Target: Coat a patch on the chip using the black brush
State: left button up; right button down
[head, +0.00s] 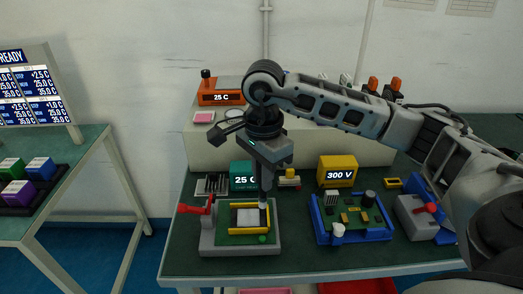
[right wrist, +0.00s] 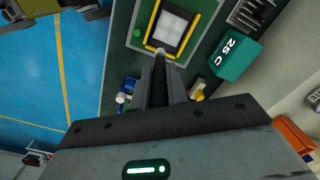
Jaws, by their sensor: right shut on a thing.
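The chip (head: 247,216) is a pale grey square inside a yellow and black frame on a green board. The board sits in a grey fixture (head: 214,240) with a red lever (head: 196,208). The chip also shows at the top of the right wrist view (right wrist: 173,27). My right gripper (head: 265,186) points down above the frame's right side. It is shut on the black brush, whose pale tip (right wrist: 160,52) is at the chip frame's near edge in the wrist view. I cannot tell whether the tip touches anything. Most of the brush is hidden by the fingers. My left gripper is out of view.
A teal 25 C box (head: 243,176) and a yellow 300 V box (head: 337,171) stand behind the fixture. A blue tray with a green board (head: 326,232) is to its right. A grey block with a red knob (head: 414,220) is farther right. A side table (head: 82,150) stands left.

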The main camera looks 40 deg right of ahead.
jog(key=shift+r+p, duration=0.85)
jog(key=shift+r, duration=0.9)
